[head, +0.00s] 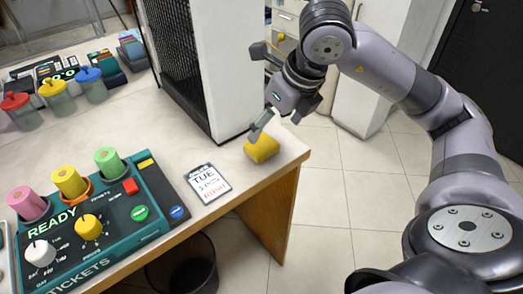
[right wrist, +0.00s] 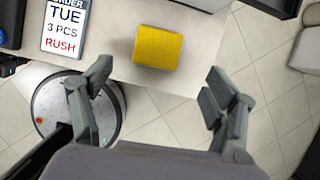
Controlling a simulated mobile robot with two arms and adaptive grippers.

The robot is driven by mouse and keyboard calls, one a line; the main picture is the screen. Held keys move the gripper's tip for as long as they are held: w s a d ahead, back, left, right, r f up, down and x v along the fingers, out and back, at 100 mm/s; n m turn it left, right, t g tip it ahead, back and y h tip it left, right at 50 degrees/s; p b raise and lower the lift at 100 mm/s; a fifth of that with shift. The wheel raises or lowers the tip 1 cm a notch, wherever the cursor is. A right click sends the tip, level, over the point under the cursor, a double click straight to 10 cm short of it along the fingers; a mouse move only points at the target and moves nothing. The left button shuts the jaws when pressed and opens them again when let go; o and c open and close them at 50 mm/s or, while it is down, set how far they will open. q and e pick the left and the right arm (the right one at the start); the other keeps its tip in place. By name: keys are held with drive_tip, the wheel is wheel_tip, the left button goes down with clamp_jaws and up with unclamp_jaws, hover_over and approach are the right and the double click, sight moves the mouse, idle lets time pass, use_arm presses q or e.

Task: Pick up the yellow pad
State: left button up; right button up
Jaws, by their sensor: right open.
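The yellow pad (head: 262,148) lies on the white counter near its right front corner. In the right wrist view the pad (right wrist: 158,47) is a textured yellow block, ahead of the fingertips and between their lines. My right gripper (head: 262,122) is just above and behind the pad in the head view. In the right wrist view my right gripper (right wrist: 157,84) has its fingers spread wide with nothing between them. The pad appears untouched. My left gripper is not in view.
An order card (head: 208,183) lies left of the pad. A teal ticket machine (head: 110,225) with colored rolls stands further left. A white cabinet (head: 205,60) with black mesh rises behind. A bin (head: 183,270) stands on the floor below the counter edge.

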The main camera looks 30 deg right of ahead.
sight(262, 144)
drive_tip(key=x, duration=0.2)
drive_tip(key=shift+w+f, duration=0.15)
drive_tip(key=shift+f, duration=0.2)
drive_tip(key=b+x, duration=0.1)
drive_tip(key=x, duration=0.4)
drive_tip(key=shift+a+f, duration=0.1)
drive_tip(key=shift+a, duration=0.05)
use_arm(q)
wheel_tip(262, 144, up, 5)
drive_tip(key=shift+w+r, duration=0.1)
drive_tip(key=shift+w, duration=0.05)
use_arm(e)
drive_tip(key=c, duration=1)
drive_tip(key=shift+c, duration=0.2)
